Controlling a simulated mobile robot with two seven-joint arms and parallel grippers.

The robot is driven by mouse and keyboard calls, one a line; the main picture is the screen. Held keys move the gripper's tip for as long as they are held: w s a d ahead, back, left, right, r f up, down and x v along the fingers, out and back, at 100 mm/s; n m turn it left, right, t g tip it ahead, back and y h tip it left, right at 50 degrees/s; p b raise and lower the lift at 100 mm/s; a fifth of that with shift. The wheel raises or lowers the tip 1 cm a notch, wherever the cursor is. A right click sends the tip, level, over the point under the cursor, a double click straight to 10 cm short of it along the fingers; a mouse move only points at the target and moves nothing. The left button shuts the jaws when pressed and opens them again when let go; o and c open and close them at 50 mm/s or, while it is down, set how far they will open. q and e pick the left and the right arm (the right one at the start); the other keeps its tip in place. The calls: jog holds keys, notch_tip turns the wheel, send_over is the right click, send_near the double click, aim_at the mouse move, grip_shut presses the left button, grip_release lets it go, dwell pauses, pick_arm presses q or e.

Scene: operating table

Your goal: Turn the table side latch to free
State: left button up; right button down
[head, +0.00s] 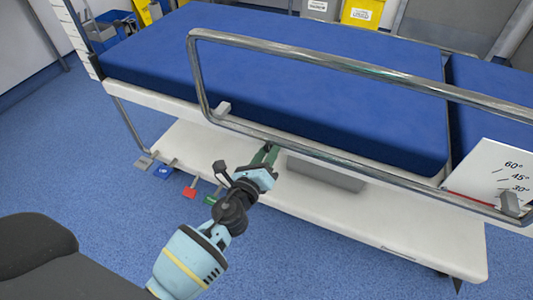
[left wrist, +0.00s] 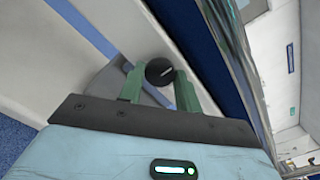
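The latch shows in the left wrist view as a round black knob (left wrist: 159,72) with a short white mark, on the table's pale side. My left gripper (head: 266,155) is at the table's near side, below the rail, with its green fingers pointing at the side panel. In the left wrist view the fingers of my left gripper (left wrist: 160,88) stand on either side of the knob, close together, and appear to touch it. In the head view the knob is hidden behind the gripper. My right gripper is not in view.
A metal side rail (head: 340,68) runs above my left gripper along the blue-padded table (head: 280,50). A white angle scale (head: 495,178) is at the right. Coloured pedals, including a red one (head: 190,192), stick out low at the left. The blue floor (head: 60,150) in front is clear.

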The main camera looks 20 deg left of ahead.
pick_arm(q)
jog(key=shift+c, duration=1.3)
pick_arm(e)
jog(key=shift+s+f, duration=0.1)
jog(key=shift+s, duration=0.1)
pick_arm(q)
jog(key=n+p, duration=0.1)
jog(key=n, duration=1.6)
jog(key=shift+n, duration=0.4)
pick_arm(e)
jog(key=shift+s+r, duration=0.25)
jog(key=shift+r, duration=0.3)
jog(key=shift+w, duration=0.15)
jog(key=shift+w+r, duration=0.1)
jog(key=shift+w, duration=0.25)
